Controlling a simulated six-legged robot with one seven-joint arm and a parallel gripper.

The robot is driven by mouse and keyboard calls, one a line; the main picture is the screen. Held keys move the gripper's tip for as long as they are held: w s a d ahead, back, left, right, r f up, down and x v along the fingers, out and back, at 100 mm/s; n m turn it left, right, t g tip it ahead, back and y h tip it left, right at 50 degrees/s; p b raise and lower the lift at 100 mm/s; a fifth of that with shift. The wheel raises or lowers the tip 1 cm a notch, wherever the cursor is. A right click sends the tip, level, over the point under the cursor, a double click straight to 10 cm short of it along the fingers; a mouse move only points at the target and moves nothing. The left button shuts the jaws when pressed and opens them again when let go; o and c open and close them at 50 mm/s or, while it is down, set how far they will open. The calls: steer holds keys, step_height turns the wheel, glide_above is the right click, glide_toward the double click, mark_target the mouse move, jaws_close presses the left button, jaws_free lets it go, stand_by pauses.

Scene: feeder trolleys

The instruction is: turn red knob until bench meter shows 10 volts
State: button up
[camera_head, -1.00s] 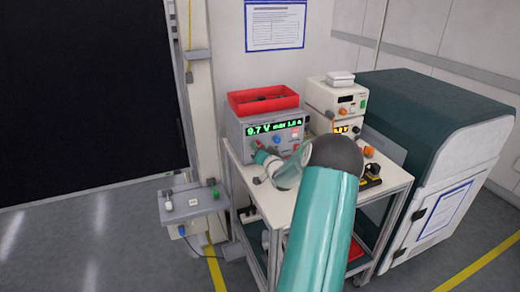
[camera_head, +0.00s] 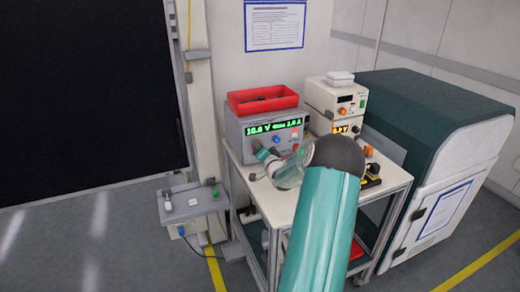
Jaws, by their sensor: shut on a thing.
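The bench meter is a grey unit (camera_head: 236,134) on the trolley top, with a green lit display (camera_head: 273,128). The display reads about 10 V with a max of about 1 A; the digit after the point is blurred. My gripper (camera_head: 257,147) reaches the left part of the unit's front, below the display. It is shut on the red knob, which is mostly hidden behind it. My teal arm comes up from the bottom of the view and covers part of the trolley top.
A red bin (camera_head: 262,100) sits on the unit. A cream instrument stack (camera_head: 338,103) stands to its right, with a yellow and black tool (camera_head: 371,176) nearer the front. A green and white cabinet (camera_head: 430,120) closes the right side. A grey switch box (camera_head: 190,203) is at the left.

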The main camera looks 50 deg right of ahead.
steer(key=o, duration=1)
steer(key=v, duration=1.3)
steer(key=shift+s+a, duration=0.2)
steer(key=shift+s, duration=0.1)
